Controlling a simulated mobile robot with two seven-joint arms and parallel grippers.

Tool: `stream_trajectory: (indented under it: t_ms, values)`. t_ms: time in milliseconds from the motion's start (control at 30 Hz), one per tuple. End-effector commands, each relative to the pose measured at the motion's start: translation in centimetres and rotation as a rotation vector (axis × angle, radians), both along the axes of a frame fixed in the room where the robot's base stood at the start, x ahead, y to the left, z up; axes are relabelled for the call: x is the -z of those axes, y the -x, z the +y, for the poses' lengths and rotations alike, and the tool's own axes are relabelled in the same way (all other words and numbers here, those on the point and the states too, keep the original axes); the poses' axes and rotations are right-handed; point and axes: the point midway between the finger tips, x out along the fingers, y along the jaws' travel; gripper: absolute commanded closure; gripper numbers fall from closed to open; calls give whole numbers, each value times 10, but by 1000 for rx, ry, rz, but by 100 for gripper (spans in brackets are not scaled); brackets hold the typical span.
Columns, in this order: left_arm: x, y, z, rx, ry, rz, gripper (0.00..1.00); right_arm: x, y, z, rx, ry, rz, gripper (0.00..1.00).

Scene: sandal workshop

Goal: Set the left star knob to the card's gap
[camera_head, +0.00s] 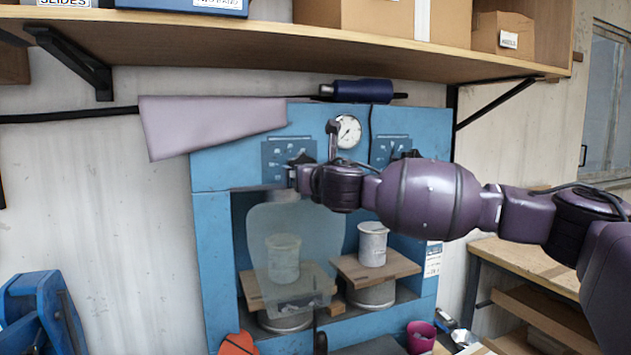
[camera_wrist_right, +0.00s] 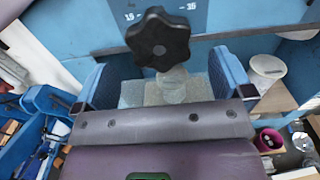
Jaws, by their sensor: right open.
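The left star knob (camera_wrist_right: 158,40) is black and lobed, on the blue press front in the right wrist view. A blue scale plate (camera_wrist_right: 178,12) with small white numbers lies behind it. In the head view, the left plate (camera_head: 288,150) shows above my right gripper (camera_head: 299,172), and the knob is mostly hidden there. My right gripper (camera_wrist_right: 164,82) is open, its blue fingers apart on either side below the knob; I cannot tell if they touch it. A white card (camera_head: 433,260) with print too small to read hangs on the press's right post. My left gripper is not in view.
The blue press (camera_head: 215,235) has a dial gauge (camera_head: 346,131), a second scale plate (camera_head: 388,149) and a clear guard (camera_head: 262,240) before two platens. A wooden shelf (camera_head: 300,38) overhangs it. A lilac sheet (camera_head: 210,125) hangs left. A magenta cup (camera_head: 420,338) stands below.

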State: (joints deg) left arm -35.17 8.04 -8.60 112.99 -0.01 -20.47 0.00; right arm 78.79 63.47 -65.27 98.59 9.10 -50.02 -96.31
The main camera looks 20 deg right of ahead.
Motion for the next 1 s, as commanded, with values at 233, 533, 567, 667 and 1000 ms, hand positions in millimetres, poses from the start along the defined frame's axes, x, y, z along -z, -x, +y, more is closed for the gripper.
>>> stream_trajectory:
  t_ms: [233, 533, 567, 667, 1000]
  values:
    - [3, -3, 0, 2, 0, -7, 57, 1, 29, -1, 0, 0, 1, 2]
    - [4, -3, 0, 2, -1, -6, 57, 0, 38, -1, 1, 0, 1, 2]
    - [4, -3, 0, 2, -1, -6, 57, 0, 38, -1, 1, 0, 1, 2]
    - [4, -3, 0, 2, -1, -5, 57, 0, 38, -1, 1, 0, 1, 2]
    - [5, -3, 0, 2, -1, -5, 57, 0, 38, -1, -1, -44, 3, 2]
